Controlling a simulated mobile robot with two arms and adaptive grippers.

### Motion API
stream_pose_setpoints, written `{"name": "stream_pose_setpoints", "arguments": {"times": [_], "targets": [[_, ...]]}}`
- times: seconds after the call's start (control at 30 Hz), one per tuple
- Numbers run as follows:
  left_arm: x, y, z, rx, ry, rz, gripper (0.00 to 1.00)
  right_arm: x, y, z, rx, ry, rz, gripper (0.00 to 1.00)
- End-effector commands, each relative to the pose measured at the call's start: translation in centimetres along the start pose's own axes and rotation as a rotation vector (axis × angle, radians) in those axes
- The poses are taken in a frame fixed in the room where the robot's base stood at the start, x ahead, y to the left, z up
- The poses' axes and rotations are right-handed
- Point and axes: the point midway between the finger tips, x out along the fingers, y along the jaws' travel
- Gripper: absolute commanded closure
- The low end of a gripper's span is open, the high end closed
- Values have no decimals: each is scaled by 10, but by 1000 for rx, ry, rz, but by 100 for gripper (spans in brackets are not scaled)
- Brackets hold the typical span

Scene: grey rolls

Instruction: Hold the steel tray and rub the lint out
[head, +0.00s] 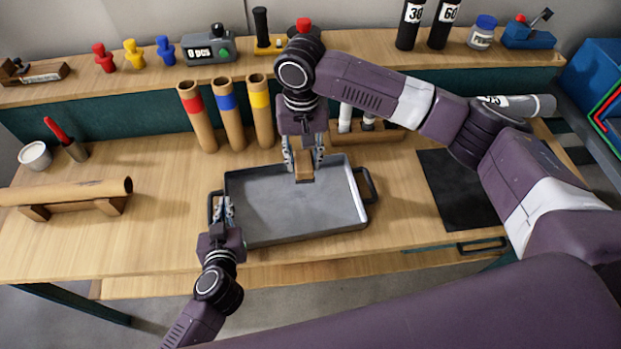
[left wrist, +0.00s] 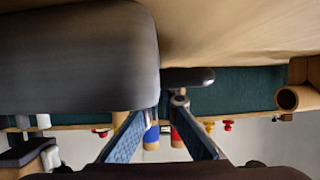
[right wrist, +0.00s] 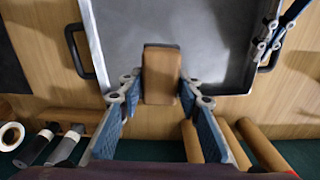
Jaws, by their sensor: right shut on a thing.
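The steel tray (head: 290,213) lies on the wooden bench, a dark handle at each end; it also shows in the right wrist view (right wrist: 215,50). My right gripper (head: 303,165) points down over the tray's far side, shut on a brown block (right wrist: 161,75). The block is at the tray's inner far edge; whether it touches the floor is unclear. My left gripper (head: 225,207) is at the tray's left end, beside the left handle (left wrist: 188,77). Its fingers look apart, with no clear grip on the handle. I cannot make out any lint on the tray floor.
Cardboard tubes with red (head: 196,115), blue (head: 228,112) and yellow (head: 260,110) bands stand behind the tray. A long roll (head: 75,191) rests on a stand at left. A black mat (head: 455,190) lies to the right. Bare bench lies left of the tray.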

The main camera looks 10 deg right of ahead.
Motion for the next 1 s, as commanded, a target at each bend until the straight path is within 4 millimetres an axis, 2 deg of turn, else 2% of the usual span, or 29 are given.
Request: {"name": "stream_pose_setpoints", "arguments": {"times": [0.1,0.3,0.57,1.0], "targets": [[0,0,0,0,1,1,100,16,-22,-3,-2,-5,-4,91],[0,0,0,0,1,0,100,34,-39,-5,2,-11,2,91],[0,0,0,1,1,0,100,49,-39,-5,3,-11,4,91],[0,0,0,1,1,0,100,88,-39,-5,3,-11,5,91]]}}
